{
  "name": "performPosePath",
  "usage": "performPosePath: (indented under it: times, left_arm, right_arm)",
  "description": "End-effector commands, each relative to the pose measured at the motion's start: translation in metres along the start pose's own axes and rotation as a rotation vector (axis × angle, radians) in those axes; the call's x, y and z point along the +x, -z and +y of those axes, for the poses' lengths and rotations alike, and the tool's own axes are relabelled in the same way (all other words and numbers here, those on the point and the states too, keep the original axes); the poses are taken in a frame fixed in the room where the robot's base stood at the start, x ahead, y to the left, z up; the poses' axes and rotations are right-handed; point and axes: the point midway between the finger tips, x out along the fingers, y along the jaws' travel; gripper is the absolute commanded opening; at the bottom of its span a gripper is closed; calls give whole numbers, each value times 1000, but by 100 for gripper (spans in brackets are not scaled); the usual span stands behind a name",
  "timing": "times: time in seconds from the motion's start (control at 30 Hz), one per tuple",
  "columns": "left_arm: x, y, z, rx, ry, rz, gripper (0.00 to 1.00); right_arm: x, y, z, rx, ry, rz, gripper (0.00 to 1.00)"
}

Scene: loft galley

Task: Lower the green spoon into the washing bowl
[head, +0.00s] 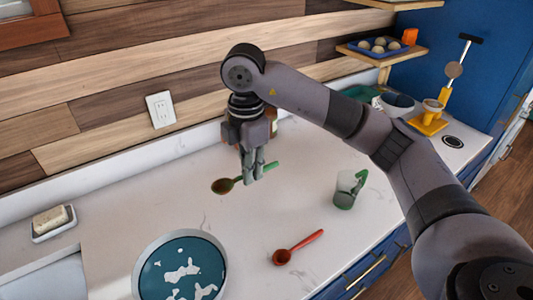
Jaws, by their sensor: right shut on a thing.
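My right gripper (253,176) is shut on the green spoon (224,186), fingers pointing down. The spoon's olive-brown bowl end points left and its green handle sticks out to the right of the fingers. The spoon is over the white counter, behind and to the right of the washing bowl; its height above the counter is hard to judge. The washing bowl (181,234) is round with a pale rim, at the lower left, cut off by the bottom edge. It holds blue-green water with white foam patches. My left gripper is out of view.
A red spoon (297,247) lies on the counter right of the bowl. A clear cup with a green item (346,191) stands further right. A soap dish (53,223) is at the far left. A bottle, partly hidden, stands behind my right gripper.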

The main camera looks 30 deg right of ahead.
Motion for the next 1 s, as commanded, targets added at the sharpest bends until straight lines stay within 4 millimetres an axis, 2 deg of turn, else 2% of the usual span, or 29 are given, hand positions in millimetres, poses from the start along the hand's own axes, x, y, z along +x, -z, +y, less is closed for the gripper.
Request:
performPosePath:
  times: [0.1,0.43,0.8,1.0]
  left_arm:
    - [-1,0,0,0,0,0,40]
    - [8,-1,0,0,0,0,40]
    - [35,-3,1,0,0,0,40]
    - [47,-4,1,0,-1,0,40]
  right_arm:
    - [2,25,-4,-6,1,0,0]
    - [20,88,-16,-6,0,1,0]
    - [58,151,-27,-4,0,0,0]
    - [74,177,-31,-1,0,1,0]
